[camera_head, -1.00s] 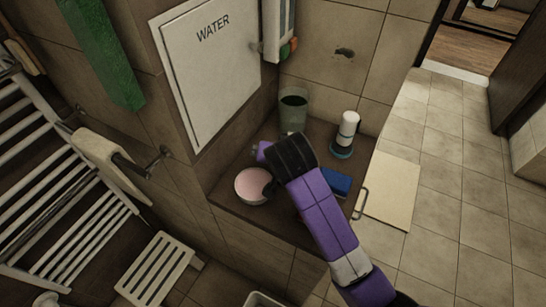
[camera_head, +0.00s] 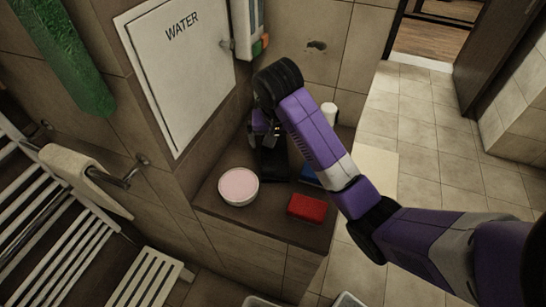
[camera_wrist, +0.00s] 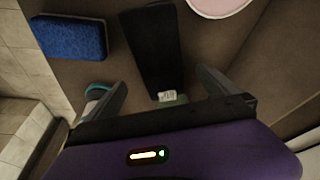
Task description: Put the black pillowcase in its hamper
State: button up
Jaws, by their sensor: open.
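The black pillowcase (camera_head: 273,165) appears as a dark, flat, folded oblong on the brown tiled ledge, partly hidden by my arm in the head view. In the wrist view the black pillowcase (camera_wrist: 150,45) lies ahead of the fingers, with a small white label at its near end. My gripper (camera_wrist: 162,88) is open and empty, its fingers on either side of the labelled end. In the head view my gripper (camera_head: 266,135) hangs above the ledge at the pillowcase's far end. I cannot tell whether it touches the cloth. No hamper is clearly identifiable.
A pink-and-white bowl (camera_head: 238,187) stands left of the pillowcase. A red block (camera_head: 306,208) is near the ledge's front edge; a blue sponge (camera_wrist: 72,37) lies beside the cloth. A white bottle (camera_head: 329,112) stands behind. Pale container rims (camera_head: 348,300) show at the bottom edge.

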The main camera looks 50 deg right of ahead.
aim_at(274, 150)
jog(key=shift+a+p+x, duration=0.15)
jog(key=shift+x, duration=1.2)
jog(key=shift+a+p+x, duration=0.15)
jog(key=shift+a+x, duration=0.05)
jog(key=shift+x, duration=1.1)
jog(key=shift+s, duration=0.1)
jog(key=c, duration=1.9)
